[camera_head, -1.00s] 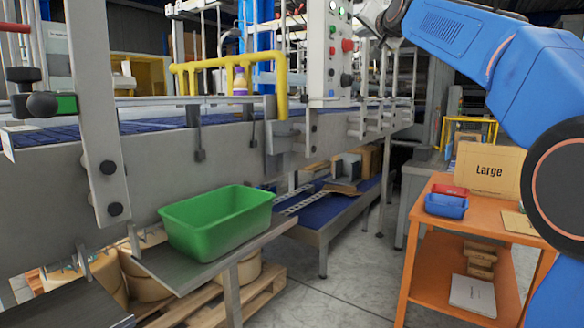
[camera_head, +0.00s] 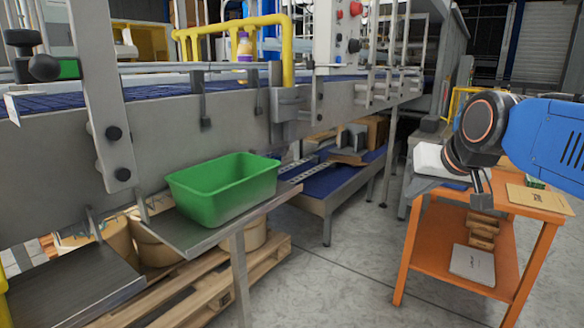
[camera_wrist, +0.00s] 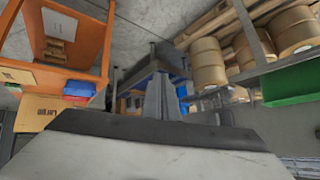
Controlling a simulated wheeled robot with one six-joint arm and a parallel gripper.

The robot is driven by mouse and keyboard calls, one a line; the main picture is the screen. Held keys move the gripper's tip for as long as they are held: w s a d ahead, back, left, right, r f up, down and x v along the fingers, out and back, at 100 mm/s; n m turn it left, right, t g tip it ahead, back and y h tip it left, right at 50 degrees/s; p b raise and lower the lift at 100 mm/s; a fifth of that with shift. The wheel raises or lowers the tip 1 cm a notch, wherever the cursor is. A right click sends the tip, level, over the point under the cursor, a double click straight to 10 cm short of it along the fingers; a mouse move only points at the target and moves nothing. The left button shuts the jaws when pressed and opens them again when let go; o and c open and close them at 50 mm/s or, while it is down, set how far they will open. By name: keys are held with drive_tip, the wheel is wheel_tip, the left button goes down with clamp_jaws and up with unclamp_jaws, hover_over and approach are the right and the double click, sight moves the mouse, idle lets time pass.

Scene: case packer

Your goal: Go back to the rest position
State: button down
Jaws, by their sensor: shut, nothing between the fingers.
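My gripper (camera_head: 481,197) is at the right of the head view, in front of the orange cart, at the end of my folded blue arm. Its fingers are small and partly hidden there. In the wrist view the fingers (camera_wrist: 165,100) stand close together beyond the pale housing, shut with nothing between them. The gripper holds nothing.
A green bin (camera_head: 222,190) sits on a metal shelf by the conveyor (camera_head: 150,135). The orange cart (camera_head: 413,245) carries a flat carton (camera_head: 540,197); the wrist view also shows a blue bin (camera_wrist: 79,88) there. Open floor (camera_head: 350,255) lies between.

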drive_tip(key=s+d+f+n+g+h, duration=0.1)
drive_tip(key=s+f+g, duration=0.3)
drive_tip(key=s+f, duration=1.5)
wheel_tip(320, 180, down, 3)
drive_tip(key=shift+s+d+r, duration=0.1)
drive_tip(key=shift+s+d, duration=0.15)
drive_tip(key=shift+d, duration=0.4)
